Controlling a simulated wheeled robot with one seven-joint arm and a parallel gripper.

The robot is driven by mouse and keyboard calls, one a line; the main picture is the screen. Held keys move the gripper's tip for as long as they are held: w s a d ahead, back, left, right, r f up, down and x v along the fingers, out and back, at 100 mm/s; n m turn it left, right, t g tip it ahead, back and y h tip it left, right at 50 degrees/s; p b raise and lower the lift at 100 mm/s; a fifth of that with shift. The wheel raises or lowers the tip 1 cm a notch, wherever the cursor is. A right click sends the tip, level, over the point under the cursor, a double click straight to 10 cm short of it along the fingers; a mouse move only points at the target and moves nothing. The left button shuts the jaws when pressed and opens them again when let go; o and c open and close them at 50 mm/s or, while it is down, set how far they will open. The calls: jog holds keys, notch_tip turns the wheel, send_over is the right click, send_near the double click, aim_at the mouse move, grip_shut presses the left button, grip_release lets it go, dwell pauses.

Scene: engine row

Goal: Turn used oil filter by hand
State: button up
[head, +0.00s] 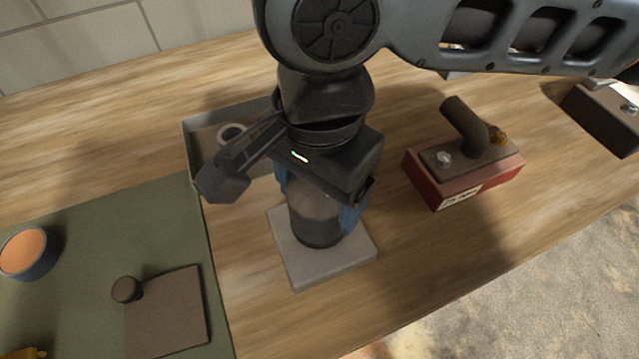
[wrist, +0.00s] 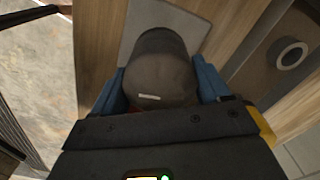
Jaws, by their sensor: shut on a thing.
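The used oil filter (head: 315,222) is a dark grey-brown cylinder standing upright over a pale grey square block (head: 300,262) on the wooden bench. My gripper (head: 322,205) comes down from above, its blue fingers on either side of the filter, shut on it. In the wrist view the filter (wrist: 160,72) shows its rounded dark top with a small pale mark, between the two blue fingers (wrist: 160,85). The pale block (wrist: 135,25) shows behind it. The filter's upper part is hidden by my gripper in the head view.
A grey tray (head: 190,150) with a ring (head: 231,133) lies behind my gripper. A red block with a dark pipe (head: 465,165) stands to the right. A green mat (head: 90,235) at left holds an orange-filled blue cup (head: 28,252) and a brown plate with a knob (head: 165,312).

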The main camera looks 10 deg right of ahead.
jog(key=n+p, duration=0.1)
jog(key=n, duration=0.3)
jog(key=shift+r+n, duration=0.1)
jog(key=shift+n, duration=0.3)
jog(key=n, duration=1)
jog(key=shift+n, duration=0.4)
jog(key=o, duration=1.3)
jog(key=shift+r, duration=0.1)
